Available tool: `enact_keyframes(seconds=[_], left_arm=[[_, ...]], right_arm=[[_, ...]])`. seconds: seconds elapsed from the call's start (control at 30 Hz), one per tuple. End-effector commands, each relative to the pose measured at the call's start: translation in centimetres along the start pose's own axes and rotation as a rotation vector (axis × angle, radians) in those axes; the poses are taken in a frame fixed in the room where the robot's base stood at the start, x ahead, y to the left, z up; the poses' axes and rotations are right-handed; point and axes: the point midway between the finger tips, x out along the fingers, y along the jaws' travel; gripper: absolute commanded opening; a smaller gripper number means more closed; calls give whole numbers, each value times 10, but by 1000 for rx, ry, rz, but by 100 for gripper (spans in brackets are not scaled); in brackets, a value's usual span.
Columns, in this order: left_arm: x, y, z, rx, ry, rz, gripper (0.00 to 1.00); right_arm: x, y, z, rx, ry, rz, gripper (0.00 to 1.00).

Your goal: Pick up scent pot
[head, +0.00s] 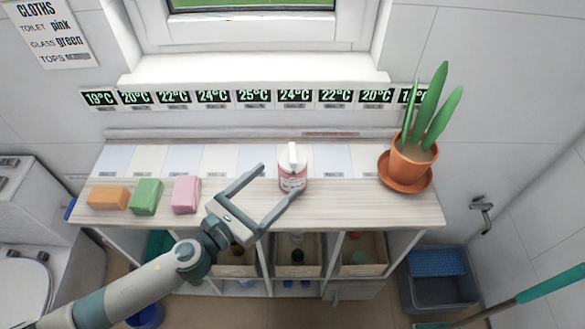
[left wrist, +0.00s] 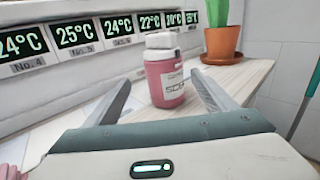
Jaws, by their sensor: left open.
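The scent pot (head: 292,174) is a small pink bottle with a white top and a pale label. It stands upright on the wooden top of the cart (head: 340,206), right of the middle. My left gripper (head: 279,180) is open, with its fingers spread toward the pot from the left and front. In the left wrist view the scent pot (left wrist: 165,75) stands just beyond and between the open fingertips (left wrist: 160,92). No grip on it shows. My right gripper is not in view.
Orange (head: 108,197), green (head: 147,196) and pink (head: 186,195) blocks lie on the cart's left part. A potted plant (head: 412,165) stands at the right end. A row of temperature displays (head: 254,98) lines the wall behind. The top between pot and plant is clear.

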Motion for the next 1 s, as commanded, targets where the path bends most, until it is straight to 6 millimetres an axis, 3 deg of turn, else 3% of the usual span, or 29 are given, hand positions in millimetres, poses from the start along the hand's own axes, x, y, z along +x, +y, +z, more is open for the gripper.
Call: enact_keyframes(seconds=[0.1,0.3,0.83,1.0], left_arm=[[23,0,4,-1,-2,0,78],[49,0,1,-1,0,1,78],[58,-1,0,-1,0,0,78],[71,-4,1,-2,0,1,78]], right_arm=[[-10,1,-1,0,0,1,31],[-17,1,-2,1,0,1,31],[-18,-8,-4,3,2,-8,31],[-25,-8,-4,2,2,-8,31]])
